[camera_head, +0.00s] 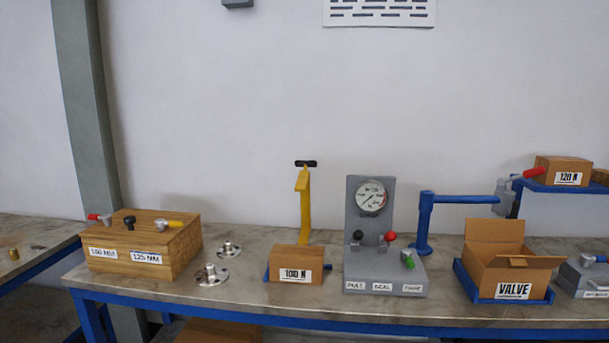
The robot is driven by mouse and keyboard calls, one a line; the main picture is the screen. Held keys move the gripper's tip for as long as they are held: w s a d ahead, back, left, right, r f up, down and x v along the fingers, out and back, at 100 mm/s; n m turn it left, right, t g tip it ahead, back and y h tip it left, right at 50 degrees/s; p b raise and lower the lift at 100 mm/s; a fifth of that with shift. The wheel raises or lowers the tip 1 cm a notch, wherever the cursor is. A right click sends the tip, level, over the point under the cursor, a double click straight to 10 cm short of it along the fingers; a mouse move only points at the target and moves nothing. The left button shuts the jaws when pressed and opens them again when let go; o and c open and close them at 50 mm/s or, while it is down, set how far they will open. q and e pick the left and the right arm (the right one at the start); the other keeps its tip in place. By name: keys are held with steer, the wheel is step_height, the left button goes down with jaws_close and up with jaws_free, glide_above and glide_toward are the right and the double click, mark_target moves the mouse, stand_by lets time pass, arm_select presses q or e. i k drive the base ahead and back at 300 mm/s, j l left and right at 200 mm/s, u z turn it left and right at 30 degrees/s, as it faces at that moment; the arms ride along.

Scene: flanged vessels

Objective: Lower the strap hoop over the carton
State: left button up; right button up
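A closed brown carton (296,261) labelled 100 N sits on the bench, left of the grey gauge stand, with a bit of blue showing at its sides. An open carton (507,276) labelled VALVE stands with its flaps up in a blue tray (476,289) at the right. A third carton (563,168), labelled 120 N, sits on a raised blue shelf at the far right. I cannot make out a strap hoop for certain. A yellow upright (304,210) with a black crossbar on top stands behind the 100 N carton. Neither gripper shows.
A grey gauge stand (369,235) with coloured levers stands mid-bench. A blue post with an arm (458,199) reaches right behind the VALVE carton. A wooden box (146,243) and two metal flanges (211,275) are at the left. The bench's front strip (250,305) is mostly clear.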

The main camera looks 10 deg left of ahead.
mark_target(303, 185)
steer(key=i+u, duration=0.1)
steer(key=i, duration=1.15)
steer(key=l, duration=0.1)
